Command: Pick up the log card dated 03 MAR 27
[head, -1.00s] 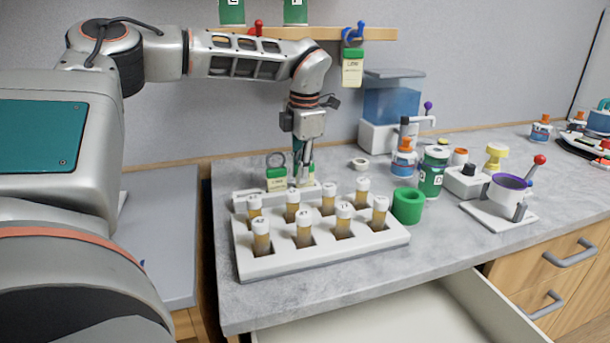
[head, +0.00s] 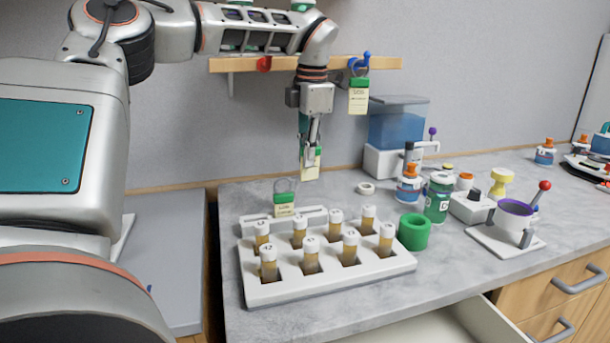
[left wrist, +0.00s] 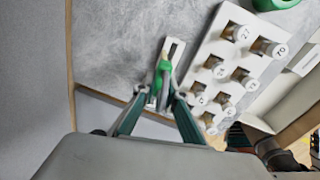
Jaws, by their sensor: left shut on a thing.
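My left gripper (head: 311,150) is shut on a pale yellow log card (head: 309,168) with a green top and holds it upright in the air behind the vial rack. A second log card (head: 285,205) with a green top and a ring stands at the white card holder (head: 300,220), below and left of my gripper. A third log card (head: 358,98) hangs from a blue hook on the wall shelf. The dates are too small to read. In the left wrist view my left gripper (left wrist: 160,98) shows with green between or just beyond its fingertips. My right gripper is out of view.
A white rack (head: 330,280) with several capped vials stands in front of the holder. A green ring (head: 414,232), a green canister (head: 438,197) and a water tank (head: 397,125) are to the right. The wooden shelf (head: 385,63) is above. An open drawer (head: 420,330) is below the counter.

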